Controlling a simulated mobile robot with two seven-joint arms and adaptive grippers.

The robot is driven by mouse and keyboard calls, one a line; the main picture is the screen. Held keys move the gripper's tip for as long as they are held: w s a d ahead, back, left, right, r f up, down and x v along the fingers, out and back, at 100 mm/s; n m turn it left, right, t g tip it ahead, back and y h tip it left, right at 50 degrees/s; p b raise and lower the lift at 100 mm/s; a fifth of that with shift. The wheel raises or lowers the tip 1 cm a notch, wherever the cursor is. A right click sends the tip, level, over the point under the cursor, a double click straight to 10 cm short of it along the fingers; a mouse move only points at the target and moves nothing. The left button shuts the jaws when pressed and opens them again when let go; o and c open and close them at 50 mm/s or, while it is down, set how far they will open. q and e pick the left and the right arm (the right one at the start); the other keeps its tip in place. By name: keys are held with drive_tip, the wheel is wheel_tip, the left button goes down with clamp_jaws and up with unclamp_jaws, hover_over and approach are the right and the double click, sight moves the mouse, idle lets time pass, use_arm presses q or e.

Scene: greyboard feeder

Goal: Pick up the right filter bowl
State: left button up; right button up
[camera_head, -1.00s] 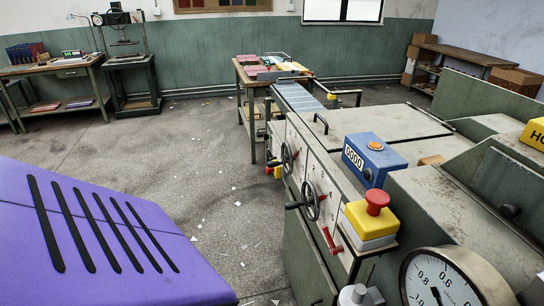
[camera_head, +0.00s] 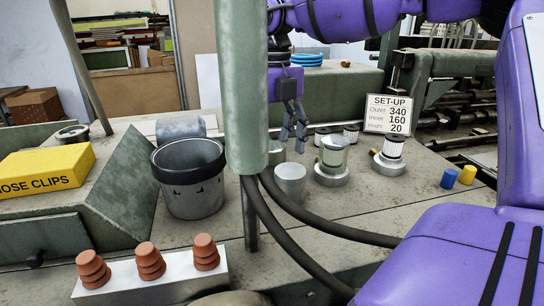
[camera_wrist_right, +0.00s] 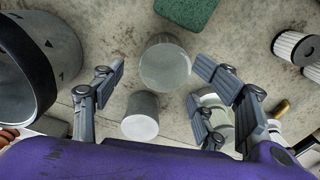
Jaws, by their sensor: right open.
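A clear, greyish filter bowl (camera_wrist_right: 165,65) stands loose on the bench in the right wrist view. In the head view the same bowl (camera_head: 276,152) is partly hidden by a green post. My right gripper (camera_head: 293,138) hangs just above it, pointing down, open and empty. In the wrist view its fingers (camera_wrist_right: 162,82) spread on either side of the bowl, apart from it. Another clear bowl (camera_head: 333,152) covers a filter on the left filter base. The right filter base (camera_head: 390,155) bears a bare white filter element. My left gripper is not in view.
A pale cup (camera_head: 290,183) stands close in front of the loose bowl. A dark-rimmed pail (camera_head: 190,180) is to the left. The green post (camera_head: 240,90) and black hoses (camera_head: 300,215) cross the front. Spare filters (camera_head: 351,133) and a set-up sign (camera_head: 389,115) stand behind.

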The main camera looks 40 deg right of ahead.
sight(272, 147)
drive_tip(key=f, duration=0.3)
drive_tip(key=shift+w+d+f, duration=0.2)
drive_tip(key=shift+f, duration=0.1)
drive_tip(key=shift+w+f, duration=0.25)
drive_tip(key=shift+f, duration=0.05)
drive_tip(key=shift+s+r, duration=0.1)
drive_tip(key=shift+s, duration=0.05)
drive_tip(key=shift+c, duration=0.8)
drive_tip(key=c, duration=0.9)
drive_tip(key=shift+c, duration=0.3)
drive_tip(key=shift+r, duration=0.1)
wheel_tip(272, 147, up, 10)
drive_tip(key=shift+f+b, duration=0.15)
drive_tip(key=shift+b, duration=0.4)
